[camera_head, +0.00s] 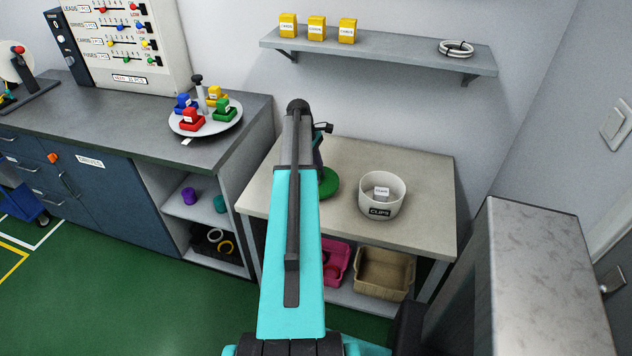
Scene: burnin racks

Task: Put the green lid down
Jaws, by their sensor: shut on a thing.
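The green lid (331,183) is a round disc at the far end of my arm, over the beige table (420,230). Only its right part shows, because my arm covers the rest. My gripper (319,160) is mostly hidden behind the arm's end link and is shut on the lid. I cannot tell whether the lid touches the table top or hangs just above it. The white tub (382,209) labelled CLIPS stands open to the right of the lid, with a small white labelled item inside.
A shelf (390,55) with yellow boxes (317,28) and a cable coil (456,48) hangs above. A round tray (232,121) of coloured blocks sits on the grey counter at left. A metal cabinet (545,260) stands at right. The table right of the tub is clear.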

